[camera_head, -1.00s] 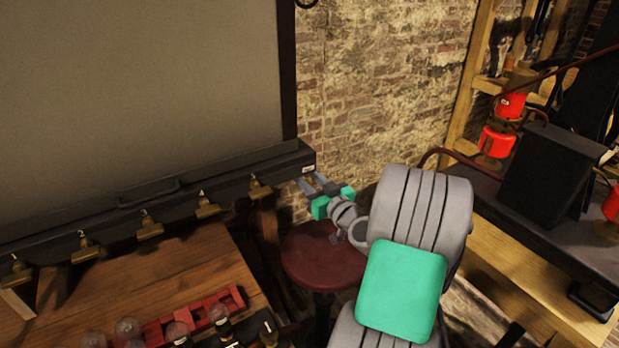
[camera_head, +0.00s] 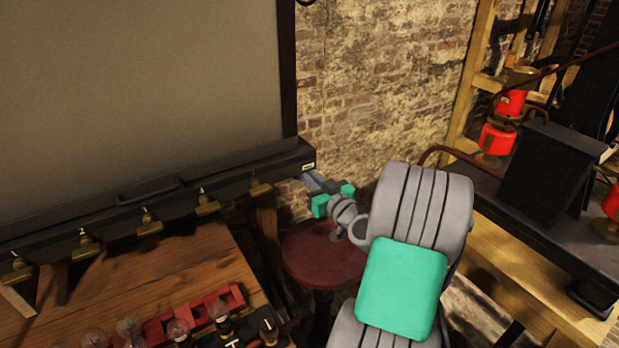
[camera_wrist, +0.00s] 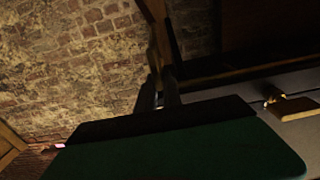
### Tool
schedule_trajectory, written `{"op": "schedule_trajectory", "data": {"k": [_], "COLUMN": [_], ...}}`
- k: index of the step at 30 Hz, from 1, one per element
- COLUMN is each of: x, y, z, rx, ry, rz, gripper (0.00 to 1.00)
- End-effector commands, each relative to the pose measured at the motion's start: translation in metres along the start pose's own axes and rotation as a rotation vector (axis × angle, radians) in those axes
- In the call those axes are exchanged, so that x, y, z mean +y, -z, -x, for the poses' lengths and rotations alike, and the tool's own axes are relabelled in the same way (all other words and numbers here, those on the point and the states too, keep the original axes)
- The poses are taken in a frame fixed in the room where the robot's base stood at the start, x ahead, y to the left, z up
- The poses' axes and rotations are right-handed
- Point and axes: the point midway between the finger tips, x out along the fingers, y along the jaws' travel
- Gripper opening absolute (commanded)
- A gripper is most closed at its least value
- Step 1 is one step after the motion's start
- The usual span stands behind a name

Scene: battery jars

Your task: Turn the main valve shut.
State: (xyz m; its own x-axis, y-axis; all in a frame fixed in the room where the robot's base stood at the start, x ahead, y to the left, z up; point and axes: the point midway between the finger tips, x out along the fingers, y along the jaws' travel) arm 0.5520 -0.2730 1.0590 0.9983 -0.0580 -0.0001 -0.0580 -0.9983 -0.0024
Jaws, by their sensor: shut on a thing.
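A long dark rail (camera_head: 225,185) runs below the grey board and ends at the right in a block with a small white label (camera_head: 308,166), too small to read. My gripper (camera_head: 313,181), with green finger bases, is at this end, just below the label. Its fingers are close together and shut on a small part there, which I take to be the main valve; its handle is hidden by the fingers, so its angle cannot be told. In the wrist view the narrow fingers (camera_wrist: 160,92) show beyond the dark gripper body, against the brick wall.
Several brass taps (camera_head: 207,202) line the rail; one (camera_wrist: 292,108) shows in the wrist view. A wooden table (camera_head: 150,270) with a red rack (camera_head: 195,315) of bulbs stands below. A round red stool (camera_head: 322,258) is under my gripper. Red lanterns (camera_head: 497,140) stand at the right.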

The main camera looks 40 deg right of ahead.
Motion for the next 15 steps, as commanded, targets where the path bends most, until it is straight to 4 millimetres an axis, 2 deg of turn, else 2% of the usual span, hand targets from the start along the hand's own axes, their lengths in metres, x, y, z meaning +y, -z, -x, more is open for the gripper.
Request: {"op": "schedule_trajectory", "data": {"k": [8,15], "x": [0.0018,0.0057], "y": [-0.0005,-0.0015], "z": [0.0000,-0.0001], "rx": [0.001,0.002], "ry": [0.000,0.000], "rz": [-0.058,-0.210], "gripper": [0.00,0.00]}}
